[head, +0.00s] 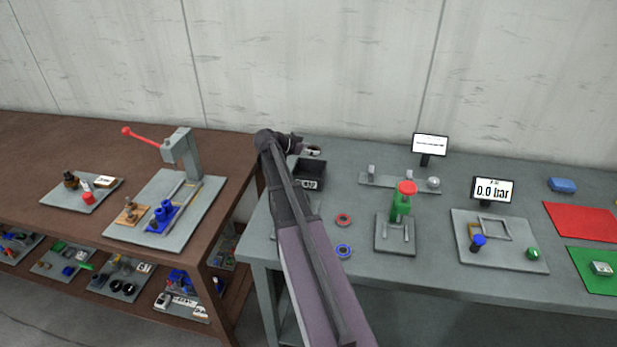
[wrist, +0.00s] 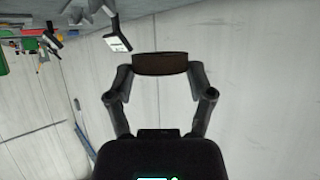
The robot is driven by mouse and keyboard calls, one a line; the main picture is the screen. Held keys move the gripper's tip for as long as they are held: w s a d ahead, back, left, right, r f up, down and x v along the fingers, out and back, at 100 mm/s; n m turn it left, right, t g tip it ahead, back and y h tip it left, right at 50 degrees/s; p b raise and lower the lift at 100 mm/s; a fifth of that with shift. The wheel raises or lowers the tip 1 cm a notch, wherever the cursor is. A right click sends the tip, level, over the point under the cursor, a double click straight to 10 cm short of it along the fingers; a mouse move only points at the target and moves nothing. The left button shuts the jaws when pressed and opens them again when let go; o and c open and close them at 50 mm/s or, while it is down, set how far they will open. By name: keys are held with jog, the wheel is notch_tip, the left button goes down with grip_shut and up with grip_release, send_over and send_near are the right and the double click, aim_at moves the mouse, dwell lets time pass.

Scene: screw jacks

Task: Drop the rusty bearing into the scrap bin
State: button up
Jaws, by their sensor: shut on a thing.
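The rusty bearing (wrist: 160,60) is a dark brown ring seen edge-on in the wrist view. My gripper (wrist: 160,74) is shut on it, with one finger at each side. In the head view my arm reaches over the left end of the grey bench, and the gripper end is small and partly hidden near the back. A dark open box with a small label, which looks like the scrap bin (head: 319,184), stands on the bench just in front of and below the arm's end. The label is too small to read, and the bin's inside is dark.
On the grey bench (head: 375,283) lie a red-rimmed ring (head: 343,220) and a blue-rimmed ring (head: 344,251). A green jack with a red top (head: 403,200) stands to the right. A brown table (head: 230,170) with a lever press (head: 183,155) is at left.

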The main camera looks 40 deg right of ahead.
jog(key=shift+d, duration=0.25)
jog(key=shift+f, duration=0.15)
jog(key=shift+f+b, duration=2.8)
jog(key=shift+b, duration=0.2)
jog(key=o, duration=1.2)
jog(key=shift+c, duration=0.2)
